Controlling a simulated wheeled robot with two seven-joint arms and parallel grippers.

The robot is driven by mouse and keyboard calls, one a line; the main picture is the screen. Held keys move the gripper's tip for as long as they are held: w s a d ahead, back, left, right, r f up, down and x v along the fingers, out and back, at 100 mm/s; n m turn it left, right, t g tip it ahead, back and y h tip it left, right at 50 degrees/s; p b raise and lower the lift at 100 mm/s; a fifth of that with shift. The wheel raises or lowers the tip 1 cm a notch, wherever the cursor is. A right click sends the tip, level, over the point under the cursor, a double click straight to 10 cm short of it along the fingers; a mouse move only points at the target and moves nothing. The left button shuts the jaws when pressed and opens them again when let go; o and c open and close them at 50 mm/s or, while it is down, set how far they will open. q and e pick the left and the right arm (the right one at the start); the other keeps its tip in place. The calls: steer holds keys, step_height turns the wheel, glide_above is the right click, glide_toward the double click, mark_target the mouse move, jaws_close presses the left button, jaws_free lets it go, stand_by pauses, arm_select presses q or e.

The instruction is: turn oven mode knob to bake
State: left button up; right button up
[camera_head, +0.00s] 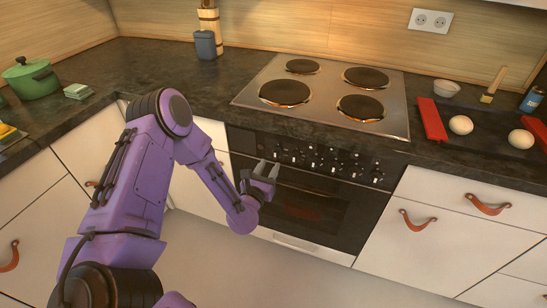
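The black oven (315,200) is built in under the cooktop, with its door shut. Its dark control panel (322,148) carries a row of several small knobs (333,158). The markings are too small to read, so I cannot tell which knob sets the mode or where bake is. My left gripper (267,169) is in front of the left end of the panel, just below the leftmost knobs. Its two fingers are apart with a gap between them, and nothing shows in the gap. I cannot tell whether it touches the panel. My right gripper is not in view.
Above the oven is a steel cooktop (323,90) with several burners. A dark tray (482,128) with red handles and two white round items lies on the counter at right. A green pot (32,80) stands at far left. Leather pulls (416,222) stick out from the drawers.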

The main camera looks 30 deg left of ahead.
mark_target(275, 156)
arm_select(q)
steer(key=x, duration=0.5)
steer(key=shift+c, duration=0.3)
steer(key=shift+f, duration=0.1)
jaws_close()
